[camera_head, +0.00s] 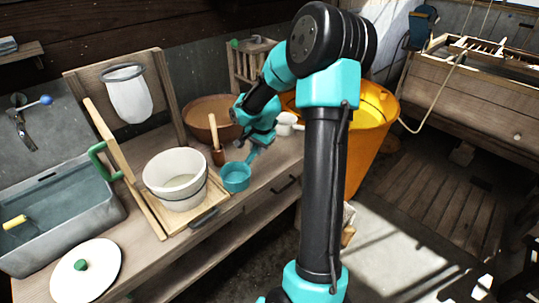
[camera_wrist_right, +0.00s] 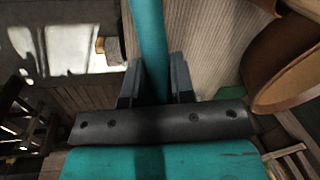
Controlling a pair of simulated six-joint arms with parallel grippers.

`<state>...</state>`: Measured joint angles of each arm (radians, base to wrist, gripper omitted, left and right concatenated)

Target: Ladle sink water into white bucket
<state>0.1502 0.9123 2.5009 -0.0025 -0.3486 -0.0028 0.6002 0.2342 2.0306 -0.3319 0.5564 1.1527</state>
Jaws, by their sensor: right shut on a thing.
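The white bucket (camera_head: 174,177) stands upright on a wooden board (camera_head: 152,217) on the counter, with a pale interior. The grey sink (camera_head: 103,222) at the left holds bluish water (camera_head: 62,196). My right gripper (camera_head: 262,143) is shut on the handle of a teal ladle. The ladle's bowl (camera_head: 236,177) hangs just right of the bucket, apart from it, over the counter's front part. In the right wrist view the teal handle (camera_wrist_right: 150,40) runs between the two dark fingers (camera_wrist_right: 156,88). My left gripper is not in view.
A white lid with a green knob (camera_head: 80,266) lies in front of the sink. A brown bowl (camera_head: 208,108) and a wooden-handled tool (camera_head: 215,140) are behind the ladle. An orange tub (camera_head: 375,115) stands at the right. A yellow-handled object (camera_head: 15,222) is in the sink.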

